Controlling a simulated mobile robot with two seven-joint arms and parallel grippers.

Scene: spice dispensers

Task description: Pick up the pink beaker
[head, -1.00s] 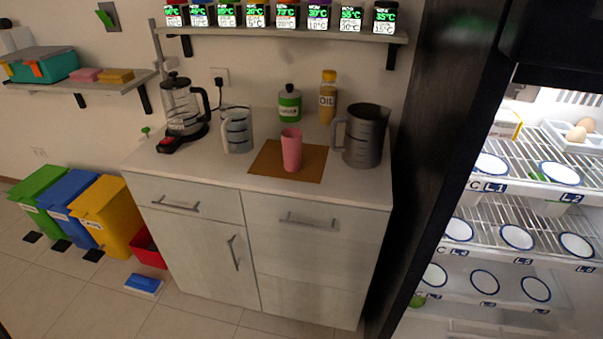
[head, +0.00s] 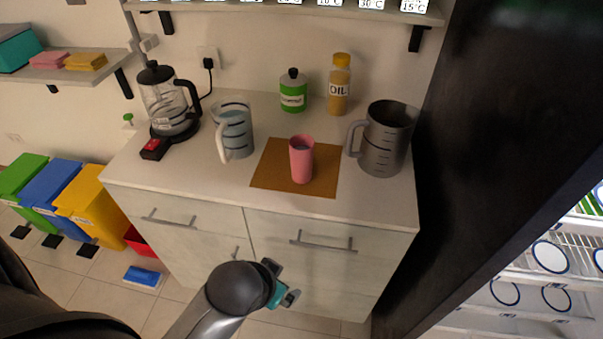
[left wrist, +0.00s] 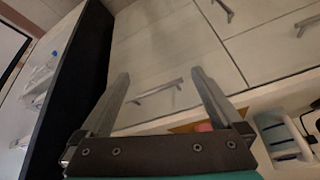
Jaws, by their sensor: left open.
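The pink beaker (head: 301,160) stands upright on a brown mat (head: 267,180) on the countertop in the head view. My left gripper (head: 286,284) is in front of the cabinet, below the counter edge and apart from the beaker. In the left wrist view its two fingers (left wrist: 158,82) are spread with nothing between them. A small pink patch (left wrist: 204,127), likely the beaker, shows near the right finger there, mostly hidden. My right gripper does not show.
A grey metal jug (head: 387,140) stands right of the mat, a clear measuring jug (head: 235,132) left of it. A kettle (head: 168,103), a green-labelled bottle (head: 293,92) and an oil bottle (head: 339,86) stand farther back. A dark fridge side (head: 466,130) bounds the right.

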